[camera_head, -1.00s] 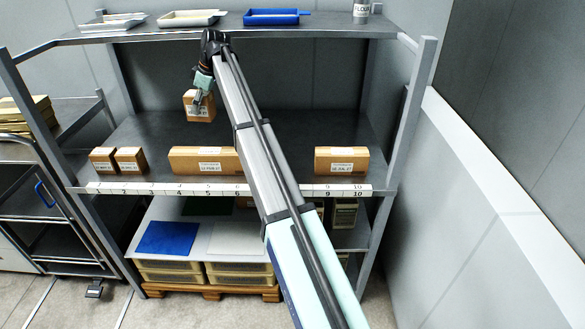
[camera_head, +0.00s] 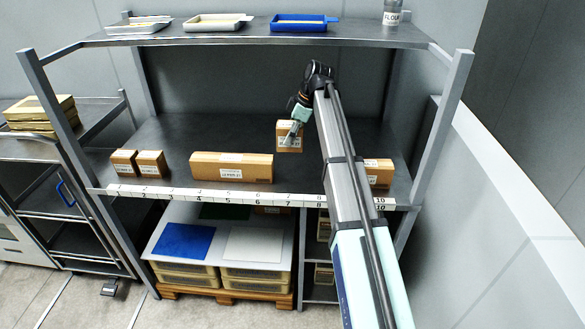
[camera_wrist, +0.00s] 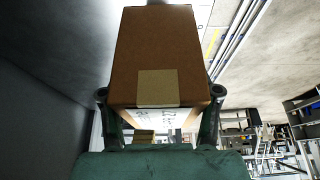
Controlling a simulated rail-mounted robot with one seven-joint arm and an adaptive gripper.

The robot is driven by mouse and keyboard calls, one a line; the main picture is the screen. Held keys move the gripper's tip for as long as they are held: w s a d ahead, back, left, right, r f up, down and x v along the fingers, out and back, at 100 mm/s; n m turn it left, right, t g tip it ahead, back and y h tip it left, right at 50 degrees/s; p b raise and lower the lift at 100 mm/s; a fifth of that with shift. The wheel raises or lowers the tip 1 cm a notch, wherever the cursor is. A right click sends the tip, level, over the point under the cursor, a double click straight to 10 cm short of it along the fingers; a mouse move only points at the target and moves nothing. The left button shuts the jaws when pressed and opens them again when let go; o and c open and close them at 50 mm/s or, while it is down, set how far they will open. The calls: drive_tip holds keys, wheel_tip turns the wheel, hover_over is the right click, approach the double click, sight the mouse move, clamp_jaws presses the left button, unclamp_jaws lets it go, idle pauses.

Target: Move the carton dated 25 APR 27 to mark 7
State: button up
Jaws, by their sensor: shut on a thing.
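My gripper (camera_head: 294,132) is shut on a small brown carton (camera_head: 289,143) with a white label facing the front. The held carton's date is too small to read in the head view. In the wrist view the carton (camera_wrist: 160,60) sits upright between both fingers, with a tape patch and part of a printed label showing. In the head view it is over the middle shelf, behind the front strip near mark 7 (camera_head: 288,201). I cannot tell whether it touches the shelf.
Two small cartons (camera_head: 123,163) (camera_head: 151,164) stand near marks 1 and 2. A long carton (camera_head: 232,166) spans about marks 4 to 6. Another carton (camera_head: 379,173) near mark 10 is partly hidden by my arm. The upper shelf (camera_head: 360,34) is overhead.

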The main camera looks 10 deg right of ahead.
wheel_tip(320, 180, down, 14)
drive_tip(key=p, duration=0.2)
drive_tip(key=shift+p, duration=0.3)
drive_tip(key=shift+f, duration=0.2)
drive_tip(key=o, duration=1.3)
drive_tip(key=shift+c, duration=0.2)
drive_tip(key=b+v, duration=0.2)
drive_tip(key=v, duration=1)
drive_tip(key=shift+r, duration=0.2)
drive_tip(key=shift+d, duration=0.1)
